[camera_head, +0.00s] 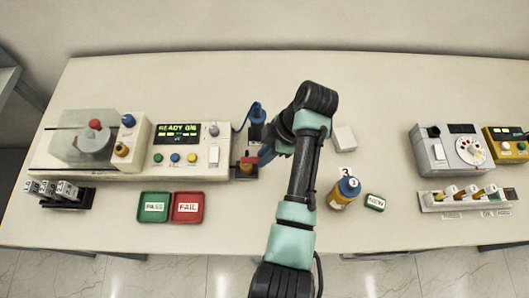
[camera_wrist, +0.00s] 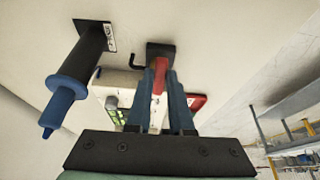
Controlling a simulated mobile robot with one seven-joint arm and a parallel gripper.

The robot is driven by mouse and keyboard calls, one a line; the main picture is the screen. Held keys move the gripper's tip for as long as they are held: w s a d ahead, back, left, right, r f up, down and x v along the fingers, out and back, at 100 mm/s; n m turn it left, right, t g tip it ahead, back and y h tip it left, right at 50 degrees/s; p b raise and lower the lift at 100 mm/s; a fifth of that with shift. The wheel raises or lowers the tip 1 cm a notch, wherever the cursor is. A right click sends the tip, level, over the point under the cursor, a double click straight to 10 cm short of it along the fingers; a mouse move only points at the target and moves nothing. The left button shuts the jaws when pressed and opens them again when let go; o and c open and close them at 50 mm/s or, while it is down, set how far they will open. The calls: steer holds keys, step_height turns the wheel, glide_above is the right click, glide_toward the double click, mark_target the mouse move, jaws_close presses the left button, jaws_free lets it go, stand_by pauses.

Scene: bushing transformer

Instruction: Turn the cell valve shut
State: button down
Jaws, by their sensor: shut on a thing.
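My gripper (camera_head: 262,156) reaches left from the arm to the right end of the cream instrument. In the wrist view, its two blue fingers (camera_wrist: 158,70) are shut on a red handle (camera_wrist: 158,66). The handle runs up to a dark block (camera_wrist: 160,49). In the head view, the red handle (camera_head: 248,161) shows beside the fingertips, above a small dark and yellow base (camera_head: 244,172). I take this red handle for the cell valve, but no label on it is readable. The fingers hide part of the handle, and its exact angle is unclear.
A blue-ended tool (camera_head: 257,113) stands in a black holder close behind my gripper; it looms left in the wrist view (camera_wrist: 70,88). The console display (camera_head: 178,129) reads READY. Green (camera_head: 154,219) and red (camera_head: 187,221) trays lie in front. A blue-capped bottle (camera_head: 344,192) stands right of my arm.

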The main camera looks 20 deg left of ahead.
steer(key=c, duration=0.8)
jaws_free()
steer(key=p+v, duration=0.4)
steer(key=v, duration=0.9)
steer(key=shift+a, duration=0.1)
